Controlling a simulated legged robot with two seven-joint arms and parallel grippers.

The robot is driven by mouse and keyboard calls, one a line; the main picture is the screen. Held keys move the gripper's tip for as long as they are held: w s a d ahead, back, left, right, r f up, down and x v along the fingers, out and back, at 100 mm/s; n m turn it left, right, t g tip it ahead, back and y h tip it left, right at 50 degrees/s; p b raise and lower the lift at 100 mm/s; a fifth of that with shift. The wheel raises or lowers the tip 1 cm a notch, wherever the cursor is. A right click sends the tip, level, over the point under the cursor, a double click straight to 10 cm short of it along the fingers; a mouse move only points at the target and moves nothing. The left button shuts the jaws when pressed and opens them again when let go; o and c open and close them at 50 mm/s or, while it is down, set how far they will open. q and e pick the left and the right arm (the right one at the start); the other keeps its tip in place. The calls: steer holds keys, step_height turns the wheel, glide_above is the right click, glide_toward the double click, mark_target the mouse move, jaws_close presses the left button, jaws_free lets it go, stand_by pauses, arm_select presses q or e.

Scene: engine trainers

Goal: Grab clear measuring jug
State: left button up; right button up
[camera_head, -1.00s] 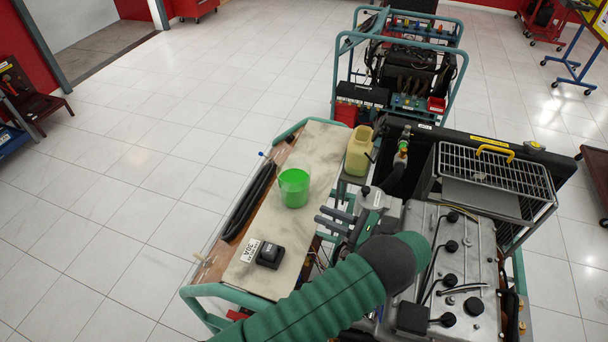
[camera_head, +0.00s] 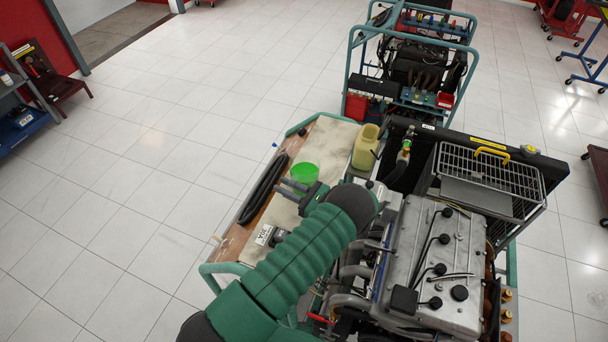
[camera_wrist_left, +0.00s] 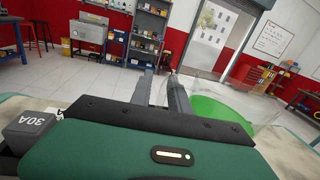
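The clear measuring jug (camera_head: 305,172) holds green liquid and stands on the bench top of the trainer in the head view. Its lower part is hidden behind my left gripper (camera_head: 288,187). That gripper is open, with a gap between its two fingers, which point left just in front of the jug. In the left wrist view the fingers (camera_wrist_left: 162,90) are apart with nothing between them. The jug (camera_wrist_left: 222,110) shows there to the right of the fingers, partly hidden by the gripper body. I cannot tell whether they touch. My right gripper is not in view.
A yellowish container (camera_head: 365,147) stands at the bench's far right end, beside the engine (camera_head: 440,265). A black block marked 30A (camera_wrist_left: 28,130) and a white label (camera_head: 264,235) lie near the gripper. Black hoses (camera_head: 263,188) run along the bench's left side.

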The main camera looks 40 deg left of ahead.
arm_select(q)
steer(key=shift+d, duration=0.25)
steer(key=shift+c, duration=0.3)
steer(key=shift+w, duration=0.15)
steer(key=shift+c, duration=1.2)
steer(key=shift+w+a+f, duration=0.1)
steer(key=shift+a+f, duration=0.05)
jaws_close()
steer(key=shift+a, duration=0.35)
steer(key=shift+d, duration=0.2)
